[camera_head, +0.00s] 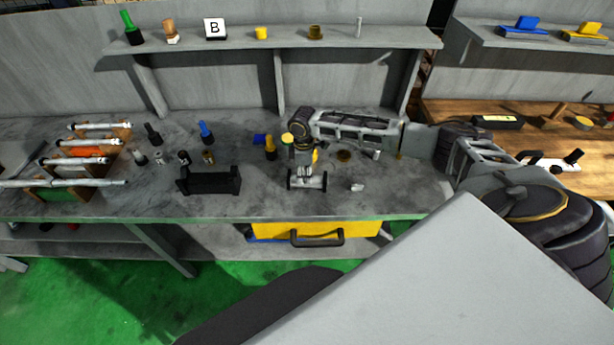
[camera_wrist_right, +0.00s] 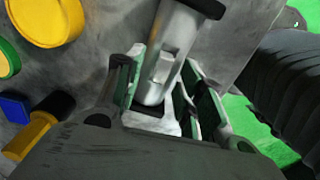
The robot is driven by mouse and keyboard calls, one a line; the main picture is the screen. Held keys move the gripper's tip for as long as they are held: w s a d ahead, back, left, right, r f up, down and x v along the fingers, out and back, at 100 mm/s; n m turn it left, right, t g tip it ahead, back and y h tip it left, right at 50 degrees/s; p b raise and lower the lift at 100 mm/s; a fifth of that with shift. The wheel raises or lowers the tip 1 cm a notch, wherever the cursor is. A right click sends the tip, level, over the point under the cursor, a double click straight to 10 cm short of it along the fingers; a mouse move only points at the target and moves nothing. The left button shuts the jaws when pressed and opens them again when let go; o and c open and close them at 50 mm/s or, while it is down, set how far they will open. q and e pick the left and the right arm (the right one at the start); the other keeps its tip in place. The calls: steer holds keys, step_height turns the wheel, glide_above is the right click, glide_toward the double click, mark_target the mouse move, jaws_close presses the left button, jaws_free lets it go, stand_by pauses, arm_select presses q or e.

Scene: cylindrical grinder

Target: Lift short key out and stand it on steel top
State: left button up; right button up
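A grey shaft (camera_head: 307,183) with dark ends lies crosswise on the steel top (camera_head: 268,204), below my right gripper (camera_head: 305,170). In the right wrist view the shaft (camera_wrist_right: 182,42) runs between the green-padded fingers of the right gripper (camera_wrist_right: 168,95). A short raised block on the shaft looks like the short key (camera_wrist_right: 163,66); it sits on the shaft's side facing the camera. The fingers are spread, one on each side, with a gap at the right finger. The key is too small to make out in the head view. My left gripper is out of view.
A black cradle (camera_head: 209,181) stands left of the shaft. A small pale piece (camera_head: 357,187) lies to the right. The front strip of the top is clear.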

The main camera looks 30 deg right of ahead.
mark_target(304, 174)
steer(key=c, duration=0.7)
steer(key=shift+s, duration=0.2)
jaws_close()
steer(key=shift+f, duration=0.1)
step_height(304, 174, up, 10)
steer(key=shift+w+b, duration=0.2)
steer(key=shift+b, duration=0.15)
steer(key=shift+s, duration=0.15)
